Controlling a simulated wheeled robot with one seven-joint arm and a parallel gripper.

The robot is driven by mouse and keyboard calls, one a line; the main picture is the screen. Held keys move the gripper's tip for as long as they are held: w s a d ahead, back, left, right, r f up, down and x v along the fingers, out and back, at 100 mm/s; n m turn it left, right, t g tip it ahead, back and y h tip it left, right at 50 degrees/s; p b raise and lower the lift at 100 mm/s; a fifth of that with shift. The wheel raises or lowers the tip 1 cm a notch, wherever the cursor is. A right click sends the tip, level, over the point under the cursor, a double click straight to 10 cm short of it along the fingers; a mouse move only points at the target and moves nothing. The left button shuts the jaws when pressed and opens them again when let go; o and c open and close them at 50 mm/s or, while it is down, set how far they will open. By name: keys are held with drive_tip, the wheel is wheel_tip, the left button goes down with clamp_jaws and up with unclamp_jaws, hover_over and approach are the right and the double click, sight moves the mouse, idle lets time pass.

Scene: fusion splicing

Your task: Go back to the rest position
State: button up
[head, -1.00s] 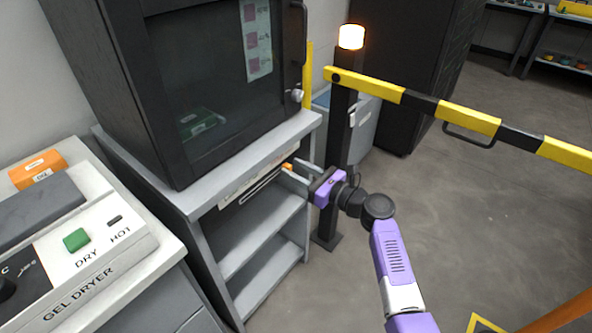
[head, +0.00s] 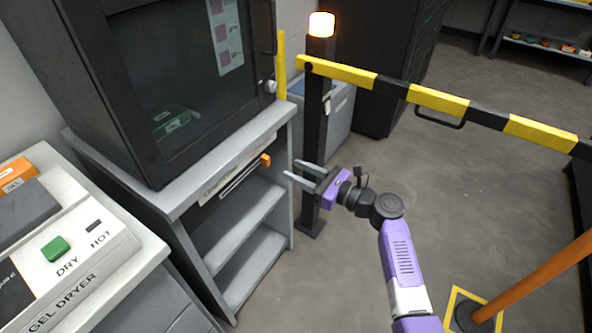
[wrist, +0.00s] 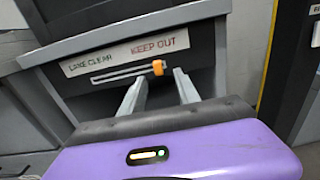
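My gripper (head: 303,175) is open, with its two grey fingers apart and nothing between them. It hangs in the air to the right of the grey shelf unit (head: 283,190). In the wrist view my gripper (wrist: 158,88) points toward the unit's front panel, where an orange slider knob (wrist: 158,67) sits near the right end of its slot, under the KEEP OUT label (wrist: 160,44). In the head view the orange knob (head: 266,160) shows left of the fingers, with a gap between them.
A black post (head: 312,130) with a lit lamp (head: 321,24) stands just behind my gripper. A yellow-black barrier bar (head: 440,101) stretches right from it. An orange pole (head: 530,275) stands at the lower right. A gel dryer (head: 85,245) is at the left.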

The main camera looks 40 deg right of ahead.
idle(0.3)
drive_tip(key=d+n+h, duration=0.4)
drive_tip(key=s+a+f+n+g+h+p, duration=0.15)
drive_tip(key=s+n+h, duration=0.35)
drive_tip(key=s+n, duration=0.5)
drive_tip(key=s+a+r+n+y+p, duration=0.1)
drive_tip(key=s+a+r+n, duration=0.4)
drive_tip(key=s, duration=0.5)
drive_tip(key=s+a+r+n+y+p, duration=0.1)
drive_tip(key=s+a+r+n+p, duration=0.3)
drive_tip(key=s+a+n, duration=0.3)
drive_tip(key=s+a+r+n+y+p, duration=0.1)
drive_tip(key=s+a+r+n+p, duration=0.2)
drive_tip(key=s, duration=1)
drive_tip(key=shift+s+a+r+n+g, duration=0.3)
drive_tip(key=shift+a+r+n+g, duration=0.15)
drive_tip(key=shift+a+r+n, duration=1.7)
drive_tip(key=shift+a+f+m, duration=0.15)
drive_tip(key=shift+a+m, duration=0.15)
drive_tip(key=shift+m, duration=0.15)
